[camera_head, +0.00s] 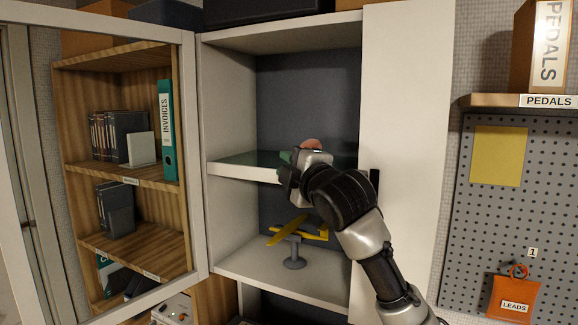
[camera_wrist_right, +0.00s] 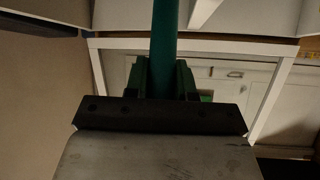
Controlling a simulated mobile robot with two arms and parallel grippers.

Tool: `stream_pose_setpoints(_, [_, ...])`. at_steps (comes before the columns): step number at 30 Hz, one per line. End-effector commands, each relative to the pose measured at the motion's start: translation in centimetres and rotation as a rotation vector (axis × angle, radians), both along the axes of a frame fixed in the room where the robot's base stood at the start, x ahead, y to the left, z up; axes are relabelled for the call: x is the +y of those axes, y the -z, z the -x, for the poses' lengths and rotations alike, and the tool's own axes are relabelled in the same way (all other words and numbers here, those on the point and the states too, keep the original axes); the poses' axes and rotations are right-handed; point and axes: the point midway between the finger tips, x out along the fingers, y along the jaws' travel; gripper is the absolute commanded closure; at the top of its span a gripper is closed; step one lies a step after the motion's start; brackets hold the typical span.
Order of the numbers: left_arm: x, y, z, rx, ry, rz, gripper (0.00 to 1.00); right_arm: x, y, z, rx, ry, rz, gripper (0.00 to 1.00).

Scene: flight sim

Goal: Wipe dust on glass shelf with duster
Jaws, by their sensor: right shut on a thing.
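The glass shelf (camera_head: 238,158) is a dark greenish surface behind a pale front edge, midway up the open white cabinet. My right gripper (camera_head: 292,162) is at the front of this shelf and hides part of it. In the right wrist view, the gripper (camera_wrist_right: 168,80) is shut on a green handle (camera_wrist_right: 164,28), which I take for the duster. The duster's head is not clearly visible. A small pinkish thing (camera_head: 312,144) shows just above the gripper; I cannot tell what it is. Dust on the glass cannot be made out. My left gripper is not in view.
A yellow model plane (camera_head: 290,228) on a grey stand is on the cabinet's lower shelf, below my arm. A framed glass door (camera_head: 110,175) stands open at left, with binders behind it. A white door panel (camera_head: 405,110) and a pegboard (camera_head: 510,215) are at right.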

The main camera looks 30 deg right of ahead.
Motion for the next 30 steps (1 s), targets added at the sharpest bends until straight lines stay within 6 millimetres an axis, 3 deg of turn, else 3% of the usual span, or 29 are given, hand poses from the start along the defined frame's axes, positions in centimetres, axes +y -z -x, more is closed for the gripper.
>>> stream_pose_setpoints(30, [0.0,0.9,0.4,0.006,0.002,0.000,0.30,0.0,1.5,0.0,-0.001,-0.001,0.001,1.00])
